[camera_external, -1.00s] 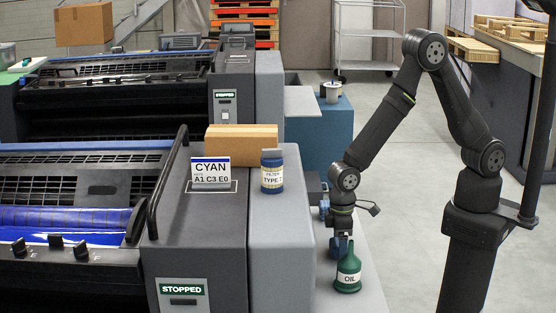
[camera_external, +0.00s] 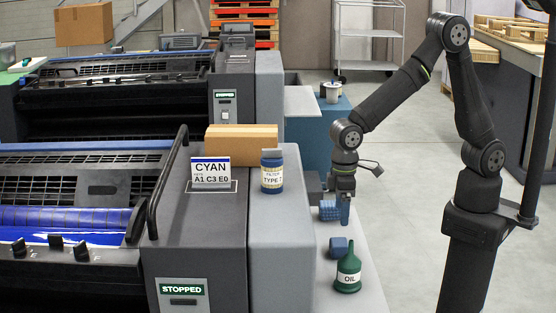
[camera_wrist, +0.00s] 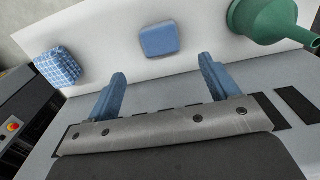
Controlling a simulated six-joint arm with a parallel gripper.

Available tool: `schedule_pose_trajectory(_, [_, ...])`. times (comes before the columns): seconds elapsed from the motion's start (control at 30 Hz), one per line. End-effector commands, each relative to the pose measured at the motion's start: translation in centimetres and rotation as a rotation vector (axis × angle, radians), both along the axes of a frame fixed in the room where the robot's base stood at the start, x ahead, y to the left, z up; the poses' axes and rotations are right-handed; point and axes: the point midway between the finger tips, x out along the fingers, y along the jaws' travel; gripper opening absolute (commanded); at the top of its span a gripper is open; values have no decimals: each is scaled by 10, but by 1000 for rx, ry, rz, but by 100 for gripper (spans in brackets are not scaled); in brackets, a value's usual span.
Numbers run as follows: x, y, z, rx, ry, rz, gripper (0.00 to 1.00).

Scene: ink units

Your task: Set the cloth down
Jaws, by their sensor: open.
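A plain blue folded cloth or pad (camera_external: 338,247) lies on the pale table beside the green oil can (camera_external: 348,272). In the wrist view the plain blue piece (camera_wrist: 163,40) lies flat beyond the fingertips, roughly centred between them. A blue checked cloth (camera_external: 327,211) lies farther back on the table; it shows at the left in the wrist view (camera_wrist: 58,67). My gripper (camera_external: 344,217) is above the table, apart from the plain blue piece. Its two blue fingers (camera_wrist: 162,75) are spread with nothing between them.
The green can's funnel-shaped body (camera_wrist: 268,18) is right of the fingers in the wrist view.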

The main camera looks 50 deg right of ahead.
Motion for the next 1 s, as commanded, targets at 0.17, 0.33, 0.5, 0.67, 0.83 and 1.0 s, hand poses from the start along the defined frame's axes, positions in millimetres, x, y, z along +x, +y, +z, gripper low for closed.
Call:
schedule_pose_trajectory(0.17, [0, 0, 8, 1, -1, 0, 71])
schedule_pose_trajectory(0.33, [0, 0, 8, 0, 0, 0, 71])
schedule_pose_trajectory(0.5, [0, 0, 8, 0, 0, 0, 71])
schedule_pose_trajectory(0.67, [4, -7, 2, -12, 35, -50, 71])
schedule_pose_trajectory(0.83, [19, -38, -22, -64, 227, -309, 71])
schedule_pose_trajectory(1.0, [35, -70, -43, -106, 526, -670, 71])
